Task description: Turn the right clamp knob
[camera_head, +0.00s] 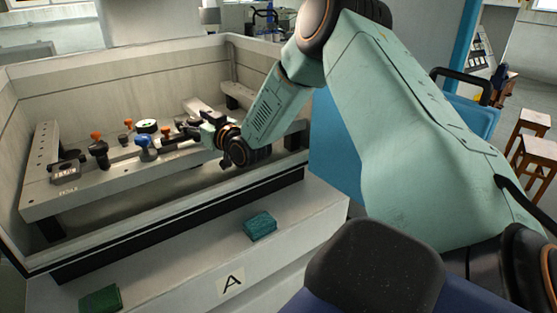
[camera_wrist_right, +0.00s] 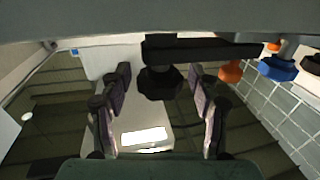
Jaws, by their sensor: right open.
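A black, lobed knob (camera_wrist_right: 160,84) under a dark bar (camera_wrist_right: 205,50) shows in the right wrist view; it looks like the right clamp knob. My right gripper (camera_wrist_right: 158,108) is open, with one finger on each side of this knob and a visible gap to each. In the head view my right gripper (camera_head: 203,132) reaches leftward over the right part of the grey work frame (camera_head: 75,193). There it largely hides the right clamp, and contact cannot be told. My left gripper is not in view.
Left of the gripper stand a blue knob (camera_head: 146,142), a black knob (camera_head: 99,149), several orange knobs and a round green-and-white gauge (camera_head: 147,126). Tank walls surround the frame.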

